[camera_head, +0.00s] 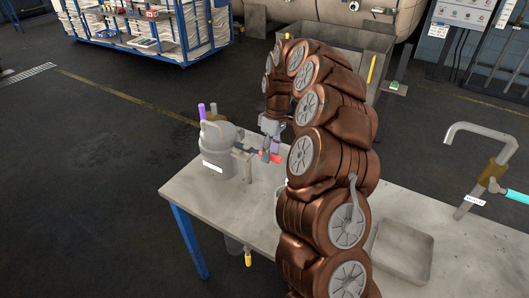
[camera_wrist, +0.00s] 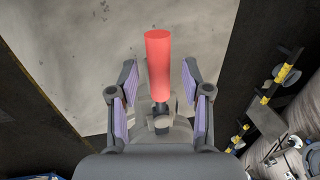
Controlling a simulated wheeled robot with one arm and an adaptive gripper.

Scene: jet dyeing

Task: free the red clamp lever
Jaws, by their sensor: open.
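The red clamp lever (camera_wrist: 158,62) is a red cylindrical grip in the middle of the wrist view, on a dark stem near a grey part. My gripper (camera_wrist: 158,75) is open, with one purple-padded finger on each side of the lever and visible gaps between. In the head view, a bit of the red lever (camera_head: 270,158) shows beside my gripper (camera_head: 272,150), to the right of a grey lidded pot (camera_head: 217,160) with a purple upright handle (camera_head: 202,111). My arm and gripper partly hide the lever and its clamp there.
The pot stands on a pale worktable (camera_head: 215,210) with blue legs. A shallow metal tray (camera_head: 402,250) is at the right, near a bent pipe (camera_head: 478,165) with a cyan-handled valve (camera_head: 510,193). A large metal bin (camera_head: 335,45) stands behind. The table's left front is clear.

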